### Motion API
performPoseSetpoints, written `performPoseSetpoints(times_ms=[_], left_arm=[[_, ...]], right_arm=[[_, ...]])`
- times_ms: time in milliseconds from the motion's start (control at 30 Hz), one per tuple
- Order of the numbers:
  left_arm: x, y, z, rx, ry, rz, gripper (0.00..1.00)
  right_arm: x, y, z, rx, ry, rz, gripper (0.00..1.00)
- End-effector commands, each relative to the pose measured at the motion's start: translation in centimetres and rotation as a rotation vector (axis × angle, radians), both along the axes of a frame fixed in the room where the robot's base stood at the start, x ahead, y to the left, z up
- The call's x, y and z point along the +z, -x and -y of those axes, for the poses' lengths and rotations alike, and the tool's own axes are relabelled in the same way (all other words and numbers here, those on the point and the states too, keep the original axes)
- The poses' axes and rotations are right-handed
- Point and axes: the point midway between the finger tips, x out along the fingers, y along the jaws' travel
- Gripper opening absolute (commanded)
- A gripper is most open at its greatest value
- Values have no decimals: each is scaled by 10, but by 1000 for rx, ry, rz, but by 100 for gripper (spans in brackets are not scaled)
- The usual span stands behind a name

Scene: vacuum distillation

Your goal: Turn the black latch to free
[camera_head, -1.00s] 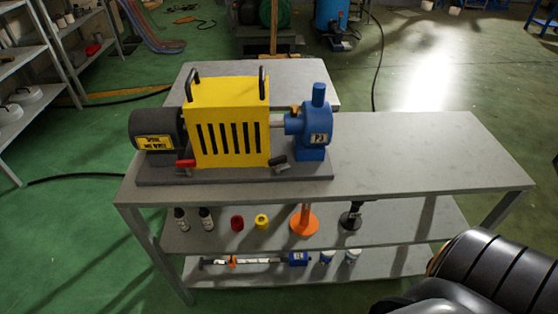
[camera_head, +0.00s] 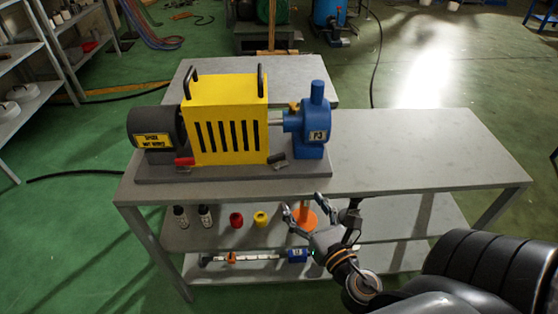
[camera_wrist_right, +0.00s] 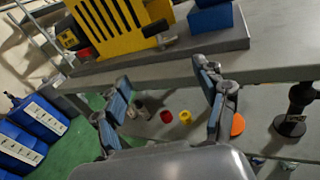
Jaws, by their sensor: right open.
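The black latch (camera_head: 278,159) sits at the lower right corner of the yellow guard (camera_head: 226,125), on the dark base plate. In the right wrist view the black latch (camera_wrist_right: 156,28) shows above the space between my fingers. A red latch (camera_head: 185,161) is at the guard's lower left corner. My right gripper (camera_head: 306,208) is open and empty, in front of the table's front edge and below the latch, apart from it. Its two spread fingers also show in the right wrist view (camera_wrist_right: 160,72). My left gripper is not in view.
A blue pump (camera_head: 314,125) stands right of the guard and a dark motor (camera_head: 155,133) left of it. The tabletop (camera_head: 420,150) is clear on the right. Bottles, red and yellow pieces and an orange stand (camera_head: 305,219) are on the shelf below.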

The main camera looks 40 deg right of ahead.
Motion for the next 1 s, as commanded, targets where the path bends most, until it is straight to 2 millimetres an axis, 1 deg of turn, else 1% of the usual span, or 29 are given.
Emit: performPoseSetpoints(times_ms=[33,100,167,267,367,500,700,800,900,1000], left_arm=[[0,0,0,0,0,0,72],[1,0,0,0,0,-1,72],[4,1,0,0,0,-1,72],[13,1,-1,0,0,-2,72],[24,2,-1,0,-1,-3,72],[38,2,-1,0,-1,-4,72],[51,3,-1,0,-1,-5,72],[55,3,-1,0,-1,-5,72],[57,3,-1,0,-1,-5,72],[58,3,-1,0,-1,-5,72]], right_arm=[[12,1,0,2,46,13,72],[21,1,0,4,86,22,72],[24,-2,1,4,97,25,72],[26,-12,2,5,98,26,72],[29,-28,5,5,97,27,72],[29,-56,10,5,95,27,72],[26,-95,16,4,93,26,72],[26,-111,19,4,93,26,72],[23,-123,21,4,92,25,72],[22,-130,22,4,92,24,72]])
